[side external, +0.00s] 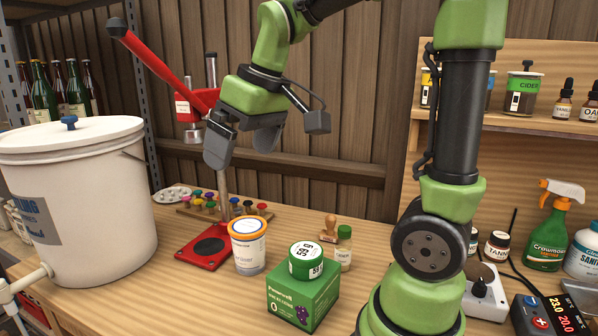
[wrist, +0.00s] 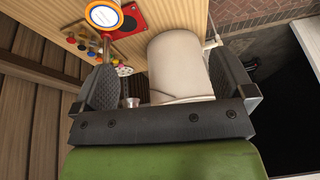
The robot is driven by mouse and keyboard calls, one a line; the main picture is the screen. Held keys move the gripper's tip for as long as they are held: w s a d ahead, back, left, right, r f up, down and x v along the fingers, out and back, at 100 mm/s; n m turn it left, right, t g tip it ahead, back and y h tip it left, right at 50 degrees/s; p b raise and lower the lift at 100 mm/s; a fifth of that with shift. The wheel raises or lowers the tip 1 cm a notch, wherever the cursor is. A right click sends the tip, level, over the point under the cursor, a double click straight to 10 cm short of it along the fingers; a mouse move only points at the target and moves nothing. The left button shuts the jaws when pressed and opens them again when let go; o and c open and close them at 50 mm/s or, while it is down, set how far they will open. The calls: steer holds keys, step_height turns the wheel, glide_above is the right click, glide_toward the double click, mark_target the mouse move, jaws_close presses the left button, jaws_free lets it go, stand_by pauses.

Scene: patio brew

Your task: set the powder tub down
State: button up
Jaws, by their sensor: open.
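A white tub with an orange-rimmed lid (side external: 248,245), which I take for the powder tub, stands upright on the wooden bench (side external: 165,235). Its label is partly legible. It also shows at the top of the wrist view, where its lid (wrist: 103,16) faces me. My gripper (side external: 243,152) is open and empty, well above the bench and the tub, touching neither. In the wrist view its two fingers (wrist: 163,80) are wide apart, with nothing held between them.
A red bottle capper (side external: 205,250) stands just behind the tub, its lever rising beside my gripper. A green box (side external: 303,298) carrying a small green tub (side external: 306,260) is at front right. A large white bucket (side external: 80,200) fills the left. Colored caps (side external: 210,203) lie behind.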

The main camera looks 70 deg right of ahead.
steer(key=s+a+m+t+y, duration=0.1)
steer(key=s+a+m+t, duration=0.1)
steer(key=s+a, duration=0.4)
steer(key=s+t, duration=0.1)
steer(key=s, duration=0.4)
steer(key=shift+s+f+m+y, duration=0.2)
steer(key=shift+m+y, duration=0.1)
steer(key=shift+m, duration=0.1)
